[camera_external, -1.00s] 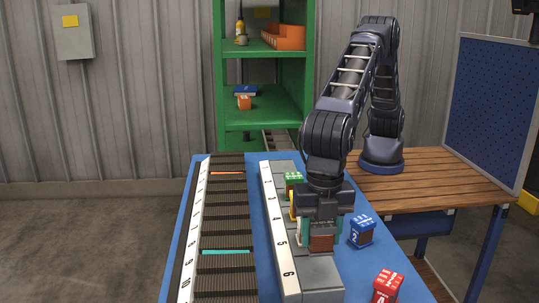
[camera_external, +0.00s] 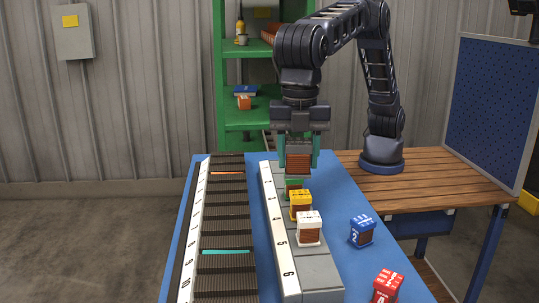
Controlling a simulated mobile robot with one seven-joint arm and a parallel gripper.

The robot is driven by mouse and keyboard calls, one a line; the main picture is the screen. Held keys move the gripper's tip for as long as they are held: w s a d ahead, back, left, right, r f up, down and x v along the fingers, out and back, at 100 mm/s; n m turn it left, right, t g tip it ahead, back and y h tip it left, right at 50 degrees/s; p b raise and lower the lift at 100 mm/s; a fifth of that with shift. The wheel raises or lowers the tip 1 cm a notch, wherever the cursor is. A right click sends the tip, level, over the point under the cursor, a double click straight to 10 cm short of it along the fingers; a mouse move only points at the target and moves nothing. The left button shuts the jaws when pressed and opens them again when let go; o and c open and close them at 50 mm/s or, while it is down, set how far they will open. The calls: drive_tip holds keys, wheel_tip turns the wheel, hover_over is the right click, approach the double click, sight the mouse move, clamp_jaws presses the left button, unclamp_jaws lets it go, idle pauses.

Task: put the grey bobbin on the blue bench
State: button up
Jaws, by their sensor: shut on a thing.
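My gripper (camera_external: 299,150) is shut on a bobbin with a brown winding (camera_external: 298,161). It holds the bobbin upright in the air above the far part of the grey numbered stand. The bobbin's top cap is hidden between the jaws, so its colour is hard to tell; no other grey bobbin shows. The blue bench (camera_external: 345,203) lies under the stand, with its bare blue top showing to the right of the stand.
Green (camera_external: 293,184), yellow (camera_external: 300,198) and white (camera_external: 309,220) bobbins stand on the grey stand (camera_external: 310,270). Blue (camera_external: 361,230) and red (camera_external: 387,286) bobbins stand on the bench's right side. A dark ribbed rack (camera_external: 224,230) fills the left. A wooden table (camera_external: 435,185) adjoins at right.

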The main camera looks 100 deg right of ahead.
drive_tip(key=w+d+m, duration=0.3)
drive_tip(key=d, duration=0.8)
drive_tip(key=w+d+m, duration=0.2)
drive_tip(key=w+d, duration=0.1)
drive_tip(key=d, duration=0.8)
drive_tip(key=w+d+m, duration=0.3)
drive_tip(key=d, duration=0.8)
drive_tip(key=s+d+f+m, duration=0.2)
drive_tip(key=s+d+m, duration=0.15)
drive_tip(key=d, duration=0.65)
drive_tip(key=s+d+f+m, duration=0.2)
drive_tip(key=s+d, duration=0.3)
drive_tip(key=d, duration=0.6)
drive_tip(key=s+d+f+m, duration=0.2)
drive_tip(key=s+d+m, duration=0.15)
drive_tip(key=d, duration=0.65)
drive_tip(key=shift+n, duration=0.3)
drive_tip(key=f, duration=1.9)
drive_tip(key=shift+s+a+f, duration=0.15)
drive_tip(key=shift+s+f, duration=0.05)
drive_tip(key=shift+s, duration=0.1)
drive_tip(key=shift+f, duration=0.15)
drive_tip(key=o, duration=1.2)
drive_tip(key=shift+c, duration=0.2)
